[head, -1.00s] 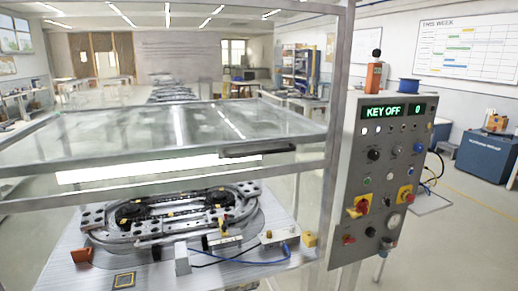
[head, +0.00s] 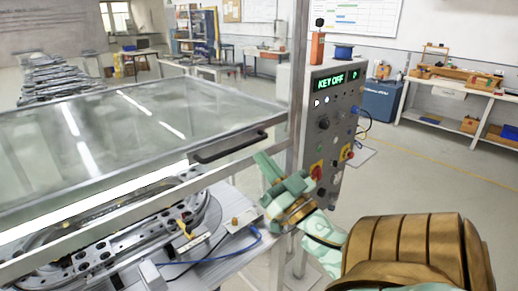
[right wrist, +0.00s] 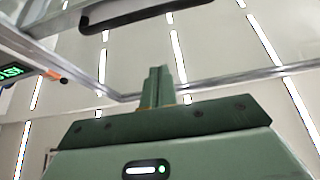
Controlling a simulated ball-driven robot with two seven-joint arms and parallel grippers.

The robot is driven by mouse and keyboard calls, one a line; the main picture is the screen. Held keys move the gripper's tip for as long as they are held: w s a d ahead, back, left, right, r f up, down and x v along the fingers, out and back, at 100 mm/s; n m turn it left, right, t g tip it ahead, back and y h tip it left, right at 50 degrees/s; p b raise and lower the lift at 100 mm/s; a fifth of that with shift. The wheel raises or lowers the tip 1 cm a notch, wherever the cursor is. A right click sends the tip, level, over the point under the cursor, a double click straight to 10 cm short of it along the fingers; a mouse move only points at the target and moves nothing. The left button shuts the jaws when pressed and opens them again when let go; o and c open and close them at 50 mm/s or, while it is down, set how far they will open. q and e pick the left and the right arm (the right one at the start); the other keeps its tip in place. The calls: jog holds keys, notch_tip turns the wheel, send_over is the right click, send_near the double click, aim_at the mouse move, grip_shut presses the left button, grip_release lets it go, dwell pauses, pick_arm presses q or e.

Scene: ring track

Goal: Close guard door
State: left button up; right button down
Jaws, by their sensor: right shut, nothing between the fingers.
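The guard door is a clear panel in a grey metal frame (head: 120,128), held up above the ring track (head: 95,250) with open space below its front edge. Its dark bar handle (head: 230,146) is on the front rail, near the right end. My right gripper (head: 264,161), green with gold bands, is shut and empty. It is just right of the handle in the picture, in front of the frame post, with no clear contact. In the right wrist view, the shut fingers (right wrist: 157,84) point up below the handle (right wrist: 125,12). My left gripper is out of view.
A grey control panel (head: 327,130) reading KEY OFF stands right of the frame post (head: 297,90), close to my right gripper. A blue cable (head: 235,257) lies on the table's front. Open floor and a workbench (head: 460,90) are at the right.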

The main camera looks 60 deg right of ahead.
aim_at(242, 147)
jog(key=w, duration=0.2)
jog(key=w+d, duration=0.1)
jog(key=w, duration=0.2)
jog(key=w+d+r, duration=0.1)
jog(key=w, duration=0.1)
jog(key=shift+w, duration=0.3)
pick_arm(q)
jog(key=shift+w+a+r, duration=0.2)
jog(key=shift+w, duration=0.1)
pick_arm(e)
jog(key=shift+w+f, duration=0.1)
jog(key=shift+f, duration=0.4)
jog(key=shift+a+f, duration=0.1)
